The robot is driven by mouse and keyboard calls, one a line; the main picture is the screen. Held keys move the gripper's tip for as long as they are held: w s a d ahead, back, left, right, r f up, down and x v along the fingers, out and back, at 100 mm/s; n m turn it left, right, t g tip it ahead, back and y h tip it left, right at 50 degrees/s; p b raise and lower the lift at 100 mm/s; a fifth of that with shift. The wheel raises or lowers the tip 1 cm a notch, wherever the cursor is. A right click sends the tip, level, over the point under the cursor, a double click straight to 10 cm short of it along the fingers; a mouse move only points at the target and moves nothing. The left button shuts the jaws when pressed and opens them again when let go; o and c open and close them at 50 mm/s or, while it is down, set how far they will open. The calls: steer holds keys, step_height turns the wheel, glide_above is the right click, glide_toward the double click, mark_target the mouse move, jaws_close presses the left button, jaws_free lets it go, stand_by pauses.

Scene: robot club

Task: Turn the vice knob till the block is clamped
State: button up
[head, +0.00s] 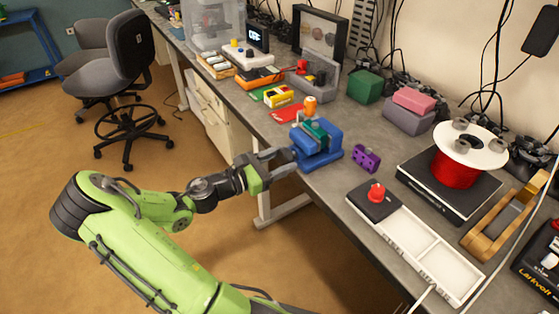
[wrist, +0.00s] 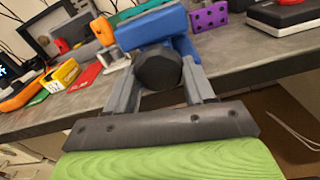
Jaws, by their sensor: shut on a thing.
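The blue vice (head: 318,150) stands at the front edge of the workbench; its body also shows in the wrist view (wrist: 150,30). A teal piece (head: 319,130) sits at the top of the vice; I cannot tell whether the jaws press on it. The dark, faceted knob (wrist: 157,66) faces me at the front of the vice. My gripper (head: 289,158) reaches the vice from the left, and its two grey fingers are shut on the knob, one on each side.
An orange object (head: 310,105) stands behind the vice. A purple block with holes (head: 366,158) lies close on its right. A white tray (head: 443,265) and a black box with a red button (head: 374,200) lie further right. The floor in front is free.

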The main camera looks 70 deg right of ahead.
steer(key=m, duration=0.3)
steer(key=shift+p, duration=0.35)
steer(key=shift+w+m, duration=0.1)
steer(key=shift+m, duration=1.7)
steer(key=shift+r, duration=0.1)
steer(key=o, duration=1)
steer(key=shift+o, duration=0.2)
steer(key=p+v, duration=0.3)
steer(key=v, duration=1.2)
steer(key=shift+w+a, duration=0.25)
steer(key=shift+w, duration=0.05)
